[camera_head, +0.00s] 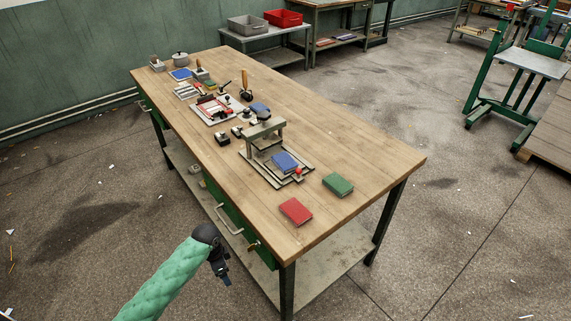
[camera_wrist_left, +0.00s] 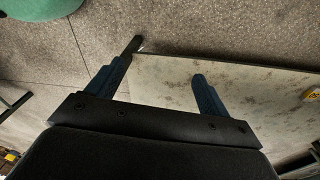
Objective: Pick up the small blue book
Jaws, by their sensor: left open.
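The small blue book (camera_head: 285,161) lies on the plate of a grey press-like device near the front end of the wooden table. My left gripper (camera_head: 222,272) is low, out in front of the table's near long side, below the tabletop and well apart from the book. In the left wrist view my left gripper (camera_wrist_left: 158,82) is open, its two dark fingers apart with nothing between them. The book does not show in the wrist view. My right gripper is in neither view.
A red book (camera_head: 296,211) and a green book (camera_head: 338,184) lie on the tabletop (camera_head: 345,140) beside the device (camera_head: 266,128). Several tools crowd the far half. A lower shelf (camera_head: 330,262) runs under the table. A drawer handle (camera_head: 228,219) sticks out on the near side.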

